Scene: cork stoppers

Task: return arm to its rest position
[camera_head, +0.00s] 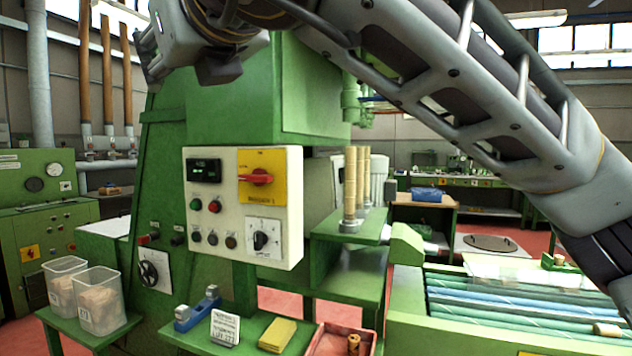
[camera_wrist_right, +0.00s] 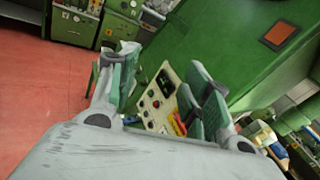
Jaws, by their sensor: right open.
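My right arm comes in from the right and crosses the top of the head view. Its gripper (camera_head: 150,55) is raised at the upper left, in front of the green machine (camera_head: 300,90). The right wrist view shows the gripper (camera_wrist_right: 160,85) with its fingers spread apart and nothing between them. Beyond the fingers, this view shows the machine's control panel (camera_wrist_right: 155,103). The panel (camera_head: 243,207) faces me in the head view, below the arm, with a red switch on a yellow plate. My left gripper is not in view.
Tall cork stacks (camera_head: 350,185) stand on a green shelf right of the panel. A red tray (camera_head: 318,347) holds a cork. Another cork (camera_head: 606,329) lies on the roller conveyor (camera_head: 500,312). Clear bins (camera_head: 103,312), a tape dispenser and a yellow pad (camera_head: 277,335) sit in front.

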